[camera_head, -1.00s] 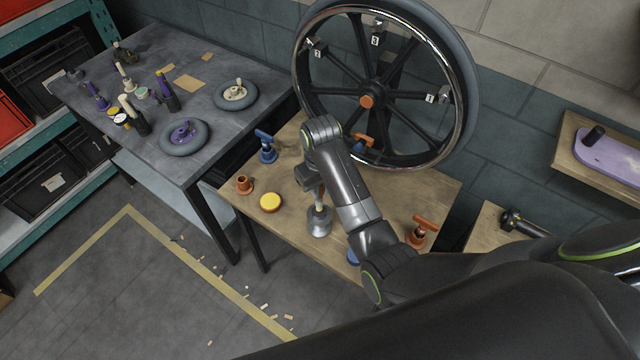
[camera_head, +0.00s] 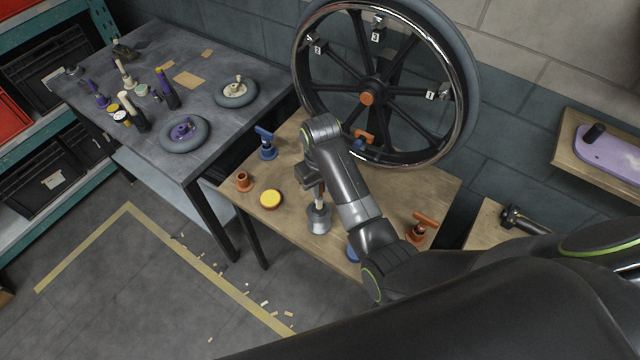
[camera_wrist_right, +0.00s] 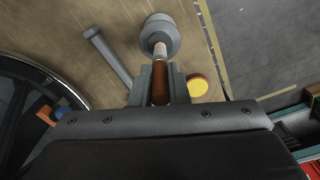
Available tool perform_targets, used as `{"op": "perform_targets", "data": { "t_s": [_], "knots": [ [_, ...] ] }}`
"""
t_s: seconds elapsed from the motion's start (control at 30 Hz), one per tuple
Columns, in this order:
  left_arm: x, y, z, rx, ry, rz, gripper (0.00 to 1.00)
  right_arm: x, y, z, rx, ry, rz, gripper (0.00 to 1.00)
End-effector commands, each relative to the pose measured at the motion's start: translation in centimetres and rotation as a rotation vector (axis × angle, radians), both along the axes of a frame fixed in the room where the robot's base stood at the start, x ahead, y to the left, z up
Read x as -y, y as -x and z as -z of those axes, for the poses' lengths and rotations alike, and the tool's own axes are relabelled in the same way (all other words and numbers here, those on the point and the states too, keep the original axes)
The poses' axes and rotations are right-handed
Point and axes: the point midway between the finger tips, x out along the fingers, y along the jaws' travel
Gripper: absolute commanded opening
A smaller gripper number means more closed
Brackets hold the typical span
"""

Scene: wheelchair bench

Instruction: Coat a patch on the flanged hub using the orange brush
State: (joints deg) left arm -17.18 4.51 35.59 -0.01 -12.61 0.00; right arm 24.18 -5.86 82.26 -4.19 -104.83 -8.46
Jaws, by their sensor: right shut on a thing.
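The flanged hub (camera_head: 318,222) is a grey, round, stepped piece standing on the wooden bench; it also shows at the top of the right wrist view (camera_wrist_right: 160,33). My right gripper (camera_wrist_right: 160,88) is shut on the brush (camera_wrist_right: 160,80), around its orange-brown handle. The pale brush end points at the hub and overlaps its middle in the wrist view; I cannot tell whether it touches. In the head view my right gripper (camera_head: 314,186) is just above the hub, partly hidden by my arm. No coated patch can be made out. My left gripper is not in view.
On the wooden bench (camera_head: 410,185) are a yellow disc (camera_head: 270,200), an orange cup (camera_head: 244,181), a blue clamp-like piece (camera_head: 266,146) and an orange-handled piece (camera_head: 422,226). A grey rod (camera_wrist_right: 108,55) lies beside the hub. A large wheel (camera_head: 300,70) stands behind.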

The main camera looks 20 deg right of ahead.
Motion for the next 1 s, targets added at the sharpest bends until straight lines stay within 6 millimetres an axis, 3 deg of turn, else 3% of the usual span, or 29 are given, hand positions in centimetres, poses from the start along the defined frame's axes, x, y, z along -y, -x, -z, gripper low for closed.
{"op": "perform_targets", "data": {
  "t_s": [0.77, 1.0],
  "knots": [
    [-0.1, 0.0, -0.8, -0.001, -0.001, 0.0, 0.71, -0.6, -0.7, 0.3, 0.0, 0.0, -0.001, 0.0],
    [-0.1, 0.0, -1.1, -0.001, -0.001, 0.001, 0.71, 0.0, -0.1, 0.4, -0.001, 0.0, 0.001, 0.0]
  ]
}}
